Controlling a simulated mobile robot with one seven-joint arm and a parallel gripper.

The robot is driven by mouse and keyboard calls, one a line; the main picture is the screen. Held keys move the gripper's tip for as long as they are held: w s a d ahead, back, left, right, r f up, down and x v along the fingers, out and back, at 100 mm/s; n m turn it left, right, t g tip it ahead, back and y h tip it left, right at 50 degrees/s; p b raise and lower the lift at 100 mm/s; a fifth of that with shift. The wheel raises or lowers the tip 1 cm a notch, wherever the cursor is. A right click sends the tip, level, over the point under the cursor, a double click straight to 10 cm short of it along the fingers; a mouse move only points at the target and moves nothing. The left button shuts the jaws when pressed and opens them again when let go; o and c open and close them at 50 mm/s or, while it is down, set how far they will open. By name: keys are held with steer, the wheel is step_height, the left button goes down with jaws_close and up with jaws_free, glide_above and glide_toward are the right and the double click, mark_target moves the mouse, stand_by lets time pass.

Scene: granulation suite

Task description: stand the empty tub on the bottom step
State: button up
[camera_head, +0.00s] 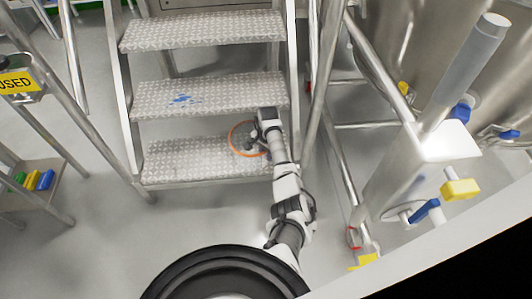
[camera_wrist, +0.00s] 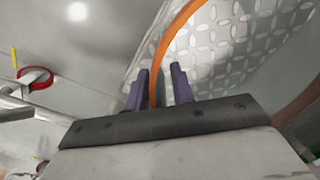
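The tub (camera_head: 232,144) shows as an orange rim over the right part of the bottom step (camera_head: 185,165). Its right side is hidden behind my arm, and I cannot tell whether its base touches the tread. In the wrist view the tub's orange rim (camera_wrist: 167,42) curves up between my fingers, and patterned metal tread shows beyond it. My gripper (camera_wrist: 160,72) has its two dark fingers on either side of the rim, with a visible gap on the right finger's side. In the head view my gripper (camera_head: 252,146) is at the tub.
The middle step (camera_head: 225,95), with blue marks, overhangs behind the tub. A side rail (camera_head: 305,110) stands close right of my arm. Steel pipework with blue and yellow valve handles (camera_head: 460,189) lies further right. Open floor (camera_head: 190,215) lies before the steps.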

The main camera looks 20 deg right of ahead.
step_height(320, 180, up, 12)
steer(key=p, duration=0.3)
steer(key=shift+s, duration=0.25)
steer(key=shift+d+r, duration=0.1)
